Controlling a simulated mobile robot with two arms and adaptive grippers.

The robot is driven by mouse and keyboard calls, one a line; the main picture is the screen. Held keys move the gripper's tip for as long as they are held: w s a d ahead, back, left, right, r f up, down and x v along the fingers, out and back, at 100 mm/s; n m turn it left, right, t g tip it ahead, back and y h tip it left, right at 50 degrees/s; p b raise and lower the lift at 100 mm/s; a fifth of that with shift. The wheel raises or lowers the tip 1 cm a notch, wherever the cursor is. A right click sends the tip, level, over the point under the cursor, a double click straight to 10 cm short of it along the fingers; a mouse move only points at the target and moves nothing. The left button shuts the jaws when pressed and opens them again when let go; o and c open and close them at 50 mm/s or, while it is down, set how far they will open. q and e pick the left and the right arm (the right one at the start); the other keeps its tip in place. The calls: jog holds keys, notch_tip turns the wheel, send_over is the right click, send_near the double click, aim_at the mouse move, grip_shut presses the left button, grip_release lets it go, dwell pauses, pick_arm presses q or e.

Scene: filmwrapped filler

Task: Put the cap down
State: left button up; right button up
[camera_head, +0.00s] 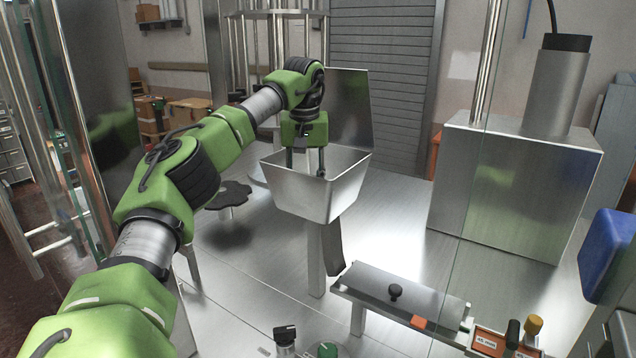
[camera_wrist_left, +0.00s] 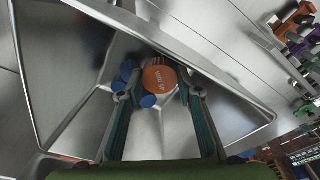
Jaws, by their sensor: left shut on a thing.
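My left gripper (camera_head: 305,167) reaches down into an open steel hopper (camera_head: 318,200) in the head view. Several small blue round pieces (camera_wrist_left: 148,101) show close to the fingertips, lower in the hopper. The hopper wall hides the cap in the head view. My right gripper is not in view.
A raised steel lid (camera_head: 350,100) stands behind the hopper. A steel box with a cylinder (camera_head: 520,185) stands to the right, behind a glass pane. A dark star-shaped handwheel (camera_head: 230,193) is left of the hopper.

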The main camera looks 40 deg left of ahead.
pick_arm(q)
jog(key=o, duration=0.7)
notch_tip(320, 180, up, 13)
jog(key=s, duration=0.1)
jog(key=shift+d, duration=0.4)
jog(key=shift+f, duration=0.1)
